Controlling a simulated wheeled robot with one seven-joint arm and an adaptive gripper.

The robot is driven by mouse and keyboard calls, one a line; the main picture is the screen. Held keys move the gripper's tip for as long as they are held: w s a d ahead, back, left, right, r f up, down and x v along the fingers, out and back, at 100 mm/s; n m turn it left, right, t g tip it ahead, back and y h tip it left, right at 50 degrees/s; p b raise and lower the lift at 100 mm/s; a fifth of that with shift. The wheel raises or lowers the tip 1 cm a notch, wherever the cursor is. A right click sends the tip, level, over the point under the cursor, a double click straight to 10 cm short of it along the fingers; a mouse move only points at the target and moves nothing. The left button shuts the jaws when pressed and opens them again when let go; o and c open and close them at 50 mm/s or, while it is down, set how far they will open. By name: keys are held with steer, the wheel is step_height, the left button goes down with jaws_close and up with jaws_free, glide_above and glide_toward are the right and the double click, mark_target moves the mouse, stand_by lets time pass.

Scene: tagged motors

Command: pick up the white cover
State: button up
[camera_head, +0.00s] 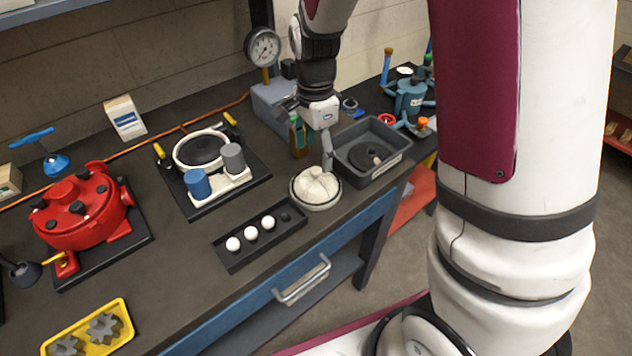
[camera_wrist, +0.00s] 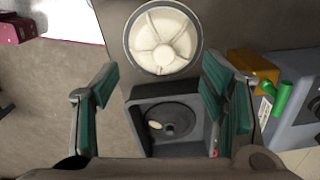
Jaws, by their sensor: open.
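The white cover (camera_head: 316,188) is a round, ribbed, cream-white piece near the front edge of the dark bench, left of a grey bin. In the wrist view the white cover (camera_wrist: 163,38) shows whole at the top middle, beyond the fingertips. My gripper (camera_head: 318,142) points down, above and behind the cover in the head view. In the wrist view my gripper (camera_wrist: 160,88) has its two teal-padded fingers wide apart with nothing held between them. The cover looks apart from the fingers; the exact height gap is unclear.
The grey bin (camera_head: 396,164) holds a dark round part (camera_wrist: 170,124) and stands beside the cover. A black tray (camera_head: 226,256) with white balls lies in front left. A gauge stand (camera_head: 272,92) and an orange box (camera_wrist: 253,66) are close to my gripper.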

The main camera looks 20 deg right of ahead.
mark_target(316, 170)
steer(key=shift+w+d+f+p, duration=0.1)
steer(key=shift+w+f+p, duration=0.1)
steer(key=shift+f, duration=1.6)
steer(key=shift+w+d+f+p, duration=0.1)
steer(key=shift+f+p, duration=0.05)
steer(key=shift+f, duration=1.65)
steer(key=shift+s, duration=0.15)
jaws_close()
